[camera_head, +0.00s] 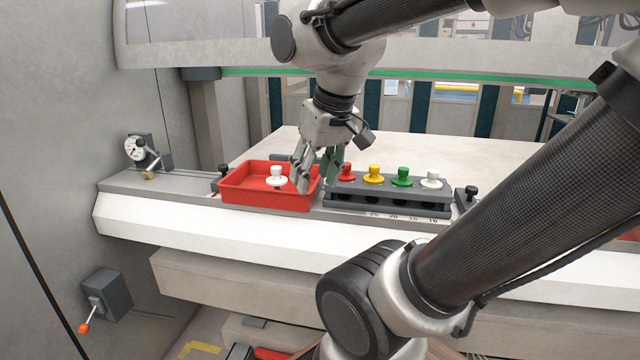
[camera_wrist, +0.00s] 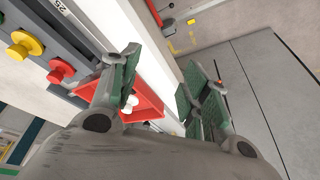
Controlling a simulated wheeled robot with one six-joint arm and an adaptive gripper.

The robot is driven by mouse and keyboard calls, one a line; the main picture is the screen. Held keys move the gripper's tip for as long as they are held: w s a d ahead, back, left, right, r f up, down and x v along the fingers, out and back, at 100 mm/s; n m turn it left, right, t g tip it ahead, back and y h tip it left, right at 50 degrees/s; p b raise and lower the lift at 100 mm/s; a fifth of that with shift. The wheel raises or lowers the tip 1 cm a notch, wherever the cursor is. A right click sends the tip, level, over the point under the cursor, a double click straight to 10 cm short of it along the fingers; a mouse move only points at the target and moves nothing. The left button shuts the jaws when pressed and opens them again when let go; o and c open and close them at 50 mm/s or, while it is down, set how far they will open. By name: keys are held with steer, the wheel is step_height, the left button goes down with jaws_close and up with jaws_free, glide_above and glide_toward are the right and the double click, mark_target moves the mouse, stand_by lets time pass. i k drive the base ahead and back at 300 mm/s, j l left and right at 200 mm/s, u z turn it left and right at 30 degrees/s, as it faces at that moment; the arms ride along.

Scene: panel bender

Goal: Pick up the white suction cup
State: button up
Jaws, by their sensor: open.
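A white suction cup (camera_head: 277,176) stands upright in the red tray (camera_head: 238,196). In the wrist view, part of this white cup (camera_wrist: 127,114) shows beyond one finger, which hides some of it. A second white cup (camera_head: 431,179) stands in the right end slot of the dark rack (camera_head: 388,208). My gripper (camera_head: 316,184) is open and empty. It hangs fingers down over the gap between the tray's right end and the rack's left end, to the right of the tray's cup.
Red (camera_head: 347,172), yellow (camera_head: 373,175) and green (camera_head: 402,177) cups stand in the rack, close to the right of my gripper. A dial gauge (camera_head: 135,148) stands left of the tray. Black knobs (camera_head: 223,171) rise beside the tray and rack. The bed behind is clear.

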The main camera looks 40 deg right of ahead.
mark_target(431, 183)
steer(key=z, duration=1.65)
steer(key=i+j+z, duration=0.1)
